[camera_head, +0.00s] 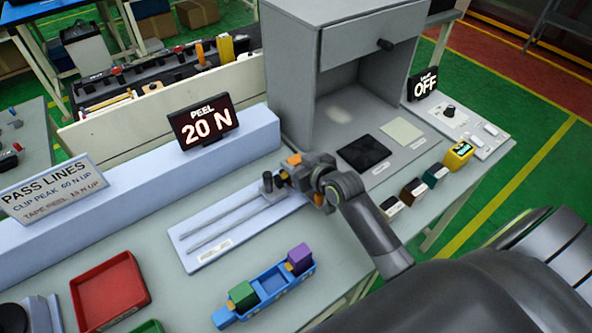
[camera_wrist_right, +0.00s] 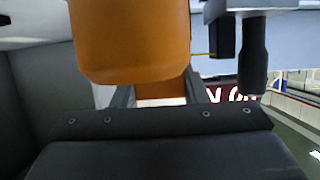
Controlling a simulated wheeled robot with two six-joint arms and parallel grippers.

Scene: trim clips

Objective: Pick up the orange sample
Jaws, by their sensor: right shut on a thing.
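The orange sample (camera_head: 294,160) is at my right gripper (camera_head: 288,174), beside the dark post of the peel rig (camera_head: 205,258). Only small orange parts show in the head view, the rest being hidden by the gripper. In the right wrist view the orange sample (camera_wrist_right: 130,45) is large and close, between the fingers of my right gripper (camera_wrist_right: 160,95), which is shut on it. A dark cylindrical part (camera_wrist_right: 252,55) is to its right. I cannot tell whether the sample touches the rig. My left gripper is not in view.
A blue rack (camera_head: 227,318) holds a green block (camera_head: 242,296) and a purple block (camera_head: 300,259), with an open slot between. A red tray (camera_head: 108,291) lies at left. The display (camera_head: 204,126) reads PEEL 20 N. A grey cabinet (camera_head: 300,75) stands behind; several small blocks line the right edge.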

